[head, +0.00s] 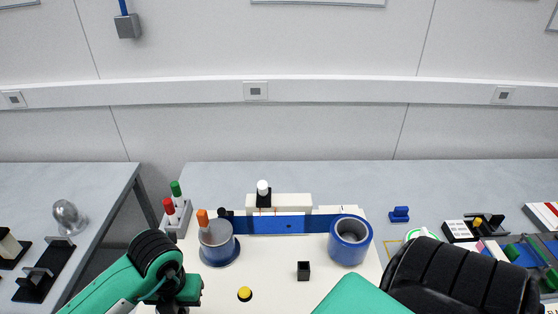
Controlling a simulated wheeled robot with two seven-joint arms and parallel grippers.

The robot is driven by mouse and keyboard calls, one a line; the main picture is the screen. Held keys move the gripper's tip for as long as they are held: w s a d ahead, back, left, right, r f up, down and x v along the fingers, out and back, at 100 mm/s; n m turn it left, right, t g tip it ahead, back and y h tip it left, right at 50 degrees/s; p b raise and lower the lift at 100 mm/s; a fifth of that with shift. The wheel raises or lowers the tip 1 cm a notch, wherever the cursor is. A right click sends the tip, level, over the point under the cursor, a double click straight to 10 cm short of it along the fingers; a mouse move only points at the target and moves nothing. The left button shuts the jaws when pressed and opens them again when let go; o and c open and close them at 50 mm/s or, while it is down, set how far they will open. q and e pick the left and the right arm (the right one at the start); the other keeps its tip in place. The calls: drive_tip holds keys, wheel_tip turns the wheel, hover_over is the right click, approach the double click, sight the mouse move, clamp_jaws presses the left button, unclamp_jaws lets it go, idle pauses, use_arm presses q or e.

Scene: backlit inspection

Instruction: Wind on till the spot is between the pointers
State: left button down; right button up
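A blue strip (328,222) runs between a left reel (217,240) with an orange handle (203,219) and a right reel (350,241). Between them the strip passes a brighter blue lit window (268,225). A small dark spot (289,227) shows on the strip in the right part of this window. A black block with a white knob (263,188) stands above the window, left of the spot. My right gripper is out of view.
Red and green markers (175,190) stand in a grey holder behind the left reel. A yellow button (245,294) and a small open black box (304,270) are on the white board in front. A blue item (399,214) and other kit lie to the right.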

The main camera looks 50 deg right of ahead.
use_arm(q)
drive_tip(key=shift+a, duration=0.3)
drive_tip(key=shift+a, duration=0.1)
drive_tip(key=shift+a+f, duration=0.1)
drive_tip(key=shift+a, duration=0.5)
